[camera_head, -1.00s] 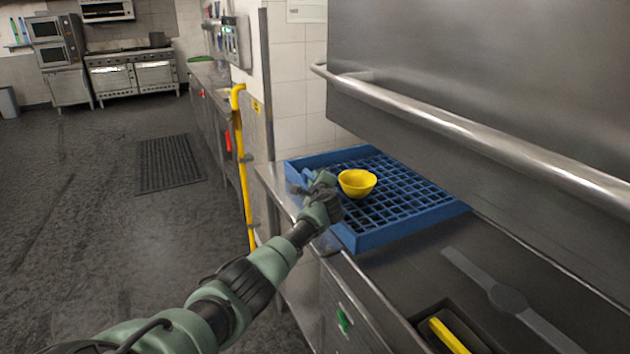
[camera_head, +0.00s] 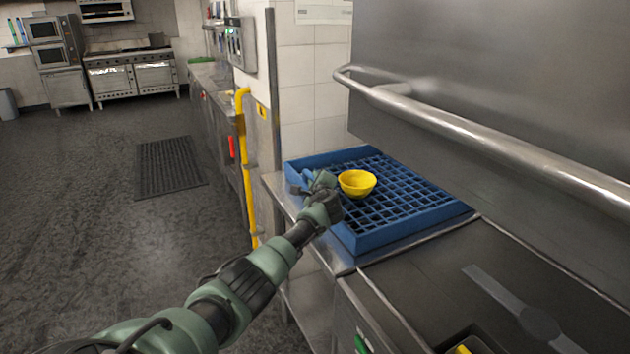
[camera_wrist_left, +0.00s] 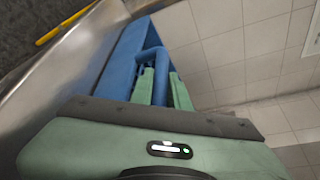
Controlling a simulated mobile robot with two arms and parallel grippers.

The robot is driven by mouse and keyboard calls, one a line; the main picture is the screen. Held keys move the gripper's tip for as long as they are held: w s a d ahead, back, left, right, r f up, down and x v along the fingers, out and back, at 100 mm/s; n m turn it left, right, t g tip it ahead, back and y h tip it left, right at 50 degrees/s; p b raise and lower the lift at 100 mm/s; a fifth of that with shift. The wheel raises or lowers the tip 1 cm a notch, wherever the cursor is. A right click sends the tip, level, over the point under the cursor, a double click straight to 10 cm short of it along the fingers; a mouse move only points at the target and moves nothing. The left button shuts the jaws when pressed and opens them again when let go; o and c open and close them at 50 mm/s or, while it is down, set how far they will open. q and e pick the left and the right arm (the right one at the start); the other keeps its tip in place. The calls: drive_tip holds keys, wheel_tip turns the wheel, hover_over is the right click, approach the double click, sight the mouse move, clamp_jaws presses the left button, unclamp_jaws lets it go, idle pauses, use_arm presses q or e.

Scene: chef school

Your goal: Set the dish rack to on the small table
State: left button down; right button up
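The dish rack (camera_head: 417,218) is a blue, square, shallow tray with a grid floor, at the steel counter beneath the dishwasher hood. I cannot tell whether it rests on the counter or is slightly raised. A yellow bowl (camera_head: 357,184) sits upright in it near its left side. My left gripper (camera_head: 310,181) is at the rack's left rim. In the left wrist view, the fingers (camera_wrist_left: 160,82) are closed around a blue handle-like part of the rack (camera_wrist_left: 122,50). My right gripper is not in view. I cannot make out the small table.
The steel hood with its long handle bar (camera_head: 480,140) overhangs the rack's right side. A yellow pipe (camera_head: 247,170) stands by the wall edge left of the counter (camera_head: 440,270). Open floor with a dark mat (camera_head: 170,166) lies at left; ovens stand far back.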

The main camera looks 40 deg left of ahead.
use_arm(q)
drive_tip(key=c, duration=1.4)
unclamp_jaws()
drive_tip(key=shift+a+r, duration=0.15)
drive_tip(key=shift+r, duration=0.05)
drive_tip(key=shift+o, duration=0.2)
drive_tip(key=shift+w+a+f, duration=0.1)
drive_tip(key=shift+f, duration=0.1)
drive_tip(key=shift+s+d+r, duration=0.15)
drive_tip(key=shift+s+d, duration=0.2)
drive_tip(key=shift+d, duration=0.1)
drive_tip(key=v, duration=0.6)
drive_tip(key=shift+s+d+p, duration=0.2)
drive_tip(key=shift+s+p, duration=0.05)
drive_tip(key=shift+p, duration=0.1)
